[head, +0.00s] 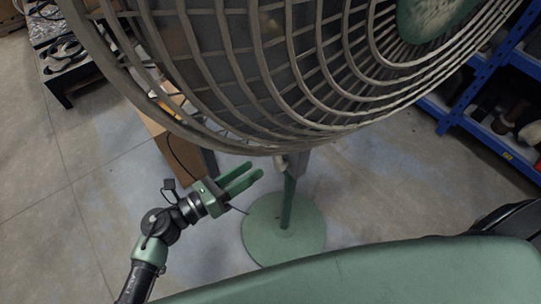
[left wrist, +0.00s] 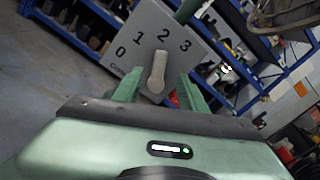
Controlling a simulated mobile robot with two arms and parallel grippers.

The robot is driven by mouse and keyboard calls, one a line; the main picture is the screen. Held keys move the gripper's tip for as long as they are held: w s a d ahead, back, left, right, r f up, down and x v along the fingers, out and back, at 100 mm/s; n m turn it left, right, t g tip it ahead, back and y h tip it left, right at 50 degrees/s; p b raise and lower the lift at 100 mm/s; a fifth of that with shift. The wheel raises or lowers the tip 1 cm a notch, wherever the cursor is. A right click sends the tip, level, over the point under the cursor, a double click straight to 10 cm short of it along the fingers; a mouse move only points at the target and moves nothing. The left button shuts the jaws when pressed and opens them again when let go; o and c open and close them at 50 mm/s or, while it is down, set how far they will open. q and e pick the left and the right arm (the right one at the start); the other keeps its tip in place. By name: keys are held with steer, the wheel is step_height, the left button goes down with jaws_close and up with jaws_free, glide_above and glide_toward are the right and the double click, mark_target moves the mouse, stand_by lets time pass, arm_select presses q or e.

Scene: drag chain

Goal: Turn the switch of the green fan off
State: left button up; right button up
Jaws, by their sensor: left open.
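The fan's large grey wire grille (head: 290,75) fills the top of the head view. Its green pole (head: 288,200) stands on a round green base (head: 284,232). The grey switch box (left wrist: 178,30), marked 0, 1, 2 and 3, faces the left wrist camera. Its light grey knob (left wrist: 157,72) is upright in that view, its upper end pointing towards the 2. My left gripper (head: 254,170) is open, left of the pole and under the grille. In the left wrist view its green fingers (left wrist: 160,80) are on either side of the knob; contact cannot be told. My right gripper is out of view.
A cardboard box (head: 180,150) stands on the floor behind my left gripper. Blue shelving (head: 475,125) with items is at the right. A black stand (head: 75,75) is at the upper left.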

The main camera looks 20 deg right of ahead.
mark_target(272, 156)
arm_select(q)
steer(key=p+x, duration=0.1)
steer(key=x, duration=0.6)
steer(key=shift+w+d, duration=0.15)
steer(key=shift+d, duration=0.05)
jaws_close()
